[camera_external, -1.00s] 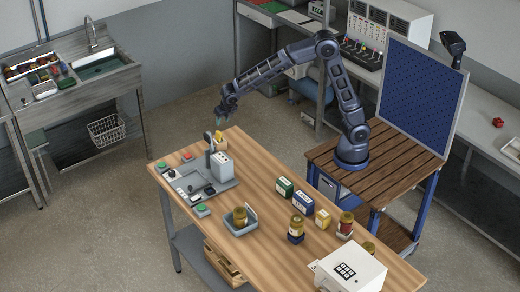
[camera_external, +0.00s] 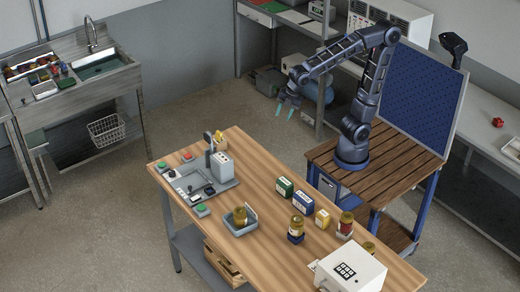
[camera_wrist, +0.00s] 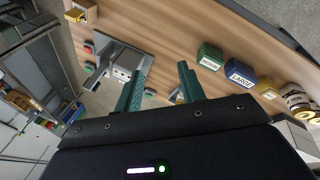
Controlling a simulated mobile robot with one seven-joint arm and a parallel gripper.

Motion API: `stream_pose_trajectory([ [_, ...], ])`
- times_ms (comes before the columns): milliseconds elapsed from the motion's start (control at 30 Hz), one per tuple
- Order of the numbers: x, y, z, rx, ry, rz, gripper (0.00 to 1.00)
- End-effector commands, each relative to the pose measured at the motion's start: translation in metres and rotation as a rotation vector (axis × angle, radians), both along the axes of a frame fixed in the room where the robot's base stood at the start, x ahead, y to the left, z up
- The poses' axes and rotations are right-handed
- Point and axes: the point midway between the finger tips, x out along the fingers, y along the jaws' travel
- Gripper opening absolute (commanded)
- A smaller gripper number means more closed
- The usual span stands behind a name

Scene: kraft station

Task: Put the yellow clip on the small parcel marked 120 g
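A small yellow piece, which looks like the yellow clip (camera_external: 219,135), is at the far end of the wooden table. It sits at a small brown parcel (camera_external: 222,144), partly hidden behind the grey machine. In the wrist view the brown parcel (camera_wrist: 86,10) is at the top left edge with a yellow patch (camera_wrist: 74,15) on it. I cannot read any weight mark, nor tell exactly how the clip sits. My gripper (camera_external: 284,111) is raised off the table's far side, well apart from the parcel. Its teal fingers (camera_wrist: 160,72) are spread with nothing between them.
A grey machine (camera_external: 223,166) with a tray and buttons stands beside the parcel. Green (camera_external: 284,187), blue (camera_external: 303,201) and yellow (camera_external: 322,219) boxes, several jars and a white box (camera_external: 350,272) stand along the table. The middle of the table (camera_external: 262,190) is clear.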

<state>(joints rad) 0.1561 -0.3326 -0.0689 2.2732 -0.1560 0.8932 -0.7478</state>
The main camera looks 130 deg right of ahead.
Motion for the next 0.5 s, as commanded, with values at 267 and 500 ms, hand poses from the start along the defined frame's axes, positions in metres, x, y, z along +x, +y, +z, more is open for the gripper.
stream_pose_trajectory([
  [267,-0.075,0.067,0.002,0.165,-0.102,-0.248,0.4],
  [500,-0.131,0.105,-0.009,0.297,-0.152,-0.441,0.4],
])
